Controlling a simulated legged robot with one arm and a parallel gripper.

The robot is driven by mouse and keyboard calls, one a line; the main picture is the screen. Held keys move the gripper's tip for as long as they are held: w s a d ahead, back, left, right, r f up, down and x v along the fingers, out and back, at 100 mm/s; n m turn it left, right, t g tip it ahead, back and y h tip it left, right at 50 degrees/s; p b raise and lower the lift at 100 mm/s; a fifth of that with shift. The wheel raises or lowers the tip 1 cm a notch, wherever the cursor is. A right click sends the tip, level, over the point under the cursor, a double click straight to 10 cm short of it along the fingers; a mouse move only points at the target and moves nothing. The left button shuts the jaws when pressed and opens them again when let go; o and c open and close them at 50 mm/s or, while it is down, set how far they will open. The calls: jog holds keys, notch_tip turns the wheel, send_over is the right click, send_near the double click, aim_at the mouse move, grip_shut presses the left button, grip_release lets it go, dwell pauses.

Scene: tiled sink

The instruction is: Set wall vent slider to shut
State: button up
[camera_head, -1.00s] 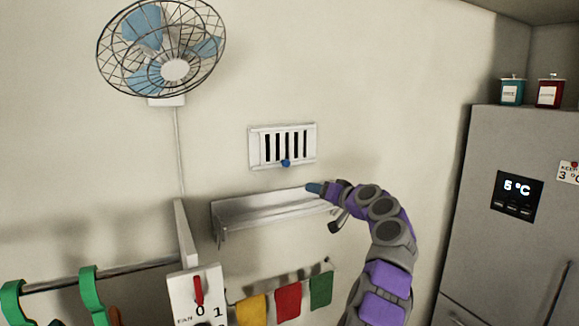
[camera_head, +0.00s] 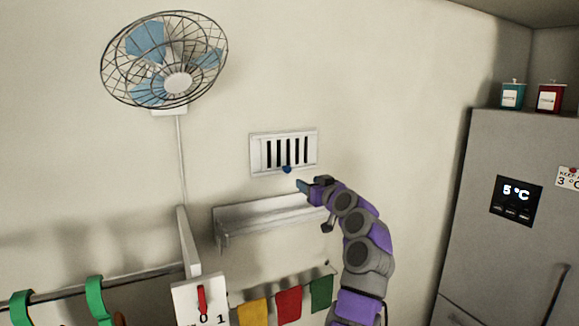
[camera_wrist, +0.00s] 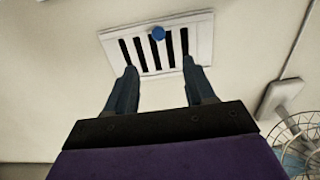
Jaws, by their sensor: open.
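The wall vent (camera_head: 283,151) is a white rectangular plate with dark vertical slots, fixed to the wall in the middle of the head view. Its blue slider knob (camera_head: 287,169) sits at the lower edge, near the middle. In the wrist view the vent (camera_wrist: 203,40) is straight ahead, with the blue knob (camera_wrist: 158,33) at the top, between the lines of the two fingers. My gripper (camera_head: 301,186) is just below and right of the knob in the head view. In the wrist view my gripper (camera_wrist: 158,85) is open and empty, its fingers apart and not around the knob.
A metal shelf (camera_head: 265,215) is on the wall below the vent, close to my arm. A caged fan (camera_head: 177,83) hangs at upper left; a fridge (camera_head: 520,160) stands at right. Cloths (camera_head: 289,303) hang below the shelf. The wall around the vent is clear.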

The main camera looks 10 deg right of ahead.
jog(key=p, duration=0.5)
send_near(288, 170)
jog(key=x, duration=0.4)
jog(key=shift+w+r, duration=0.15)
jog(key=shift+w, duration=0.25)
jog(key=shift+p+x, duration=0.85)
jog(key=shift+x, duration=0.15)
jog(key=shift+p+x, duration=0.9)
jog(key=shift+p, duration=0.1)
jog(key=shift+a, duration=0.1)
grip_shut()
